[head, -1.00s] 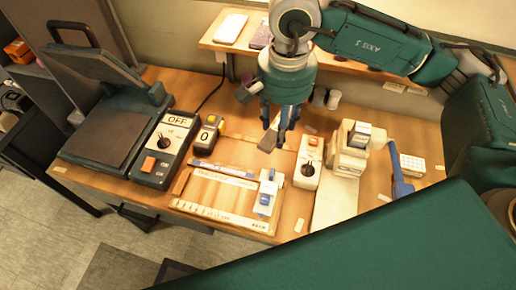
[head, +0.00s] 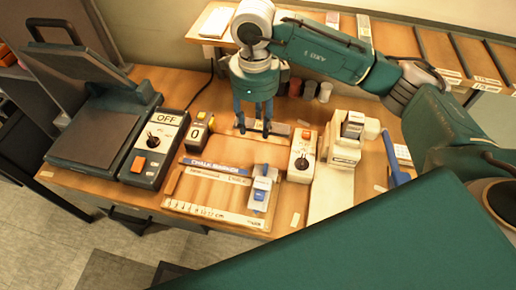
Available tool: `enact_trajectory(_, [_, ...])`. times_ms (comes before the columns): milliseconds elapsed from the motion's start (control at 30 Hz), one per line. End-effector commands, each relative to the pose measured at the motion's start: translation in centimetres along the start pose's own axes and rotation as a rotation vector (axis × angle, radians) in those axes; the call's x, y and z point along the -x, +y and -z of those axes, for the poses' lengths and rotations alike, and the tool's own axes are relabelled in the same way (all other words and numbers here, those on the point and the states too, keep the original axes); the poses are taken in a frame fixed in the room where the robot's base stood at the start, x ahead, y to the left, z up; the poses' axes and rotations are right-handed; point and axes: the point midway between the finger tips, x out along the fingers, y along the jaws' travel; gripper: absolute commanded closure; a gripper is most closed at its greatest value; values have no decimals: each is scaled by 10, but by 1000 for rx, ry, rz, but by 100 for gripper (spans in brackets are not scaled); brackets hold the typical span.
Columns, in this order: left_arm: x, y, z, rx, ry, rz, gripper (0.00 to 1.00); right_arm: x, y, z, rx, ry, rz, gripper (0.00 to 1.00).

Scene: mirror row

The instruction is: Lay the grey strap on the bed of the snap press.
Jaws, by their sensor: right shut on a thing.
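My right gripper (head: 254,131) hangs over the bench behind the measuring board, shut on the grey strap (head: 281,129). The strap shows as a short grey strip at the fingertips, partly hidden by the fingers. I cannot tell whether it touches the bench. The white snap press (head: 346,143), with a blue lever (head: 394,160) on its right, stands to the right of the gripper. Its pale bed (head: 332,193) reaches toward the front and looks bare; my green body part covers its near end. My left gripper is not in view.
A white switch box (head: 301,158) stands between gripper and press. The measuring board (head: 213,198) carries a blue-and-white clamp (head: 262,188). A heat press (head: 100,135) and its OFF box (head: 152,150) stand left. A shelf (head: 205,33) runs behind; small cylinders (head: 325,92) stand under it.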

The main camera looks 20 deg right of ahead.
Motion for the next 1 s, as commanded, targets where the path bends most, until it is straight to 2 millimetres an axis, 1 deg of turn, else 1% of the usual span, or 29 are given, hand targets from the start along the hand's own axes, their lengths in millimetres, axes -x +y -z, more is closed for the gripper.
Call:
enact_trajectory(33, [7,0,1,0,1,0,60,-12,1,2,-1,5,-5,86])
enact_trajectory(200, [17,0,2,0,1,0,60,-57,2,2,1,4,-4,86])
enact_trajectory(333, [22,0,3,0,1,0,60,-84,1,1,2,2,-2,86])
enact_trajectory(400, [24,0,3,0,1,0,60,-94,1,0,3,1,-2,86])
enact_trajectory(567, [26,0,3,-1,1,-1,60,-107,1,0,3,0,-1,86])
enact_trajectory(700, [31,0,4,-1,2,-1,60,-128,1,0,2,2,-3,86])
enact_trajectory(800, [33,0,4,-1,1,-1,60,-140,1,0,2,0,-1,86])
enact_trajectory(900, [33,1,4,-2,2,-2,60,-145,1,0,3,-1,0,86])
enact_trajectory(1000, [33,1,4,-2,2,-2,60,-145,0,0,3,-1,1,86])
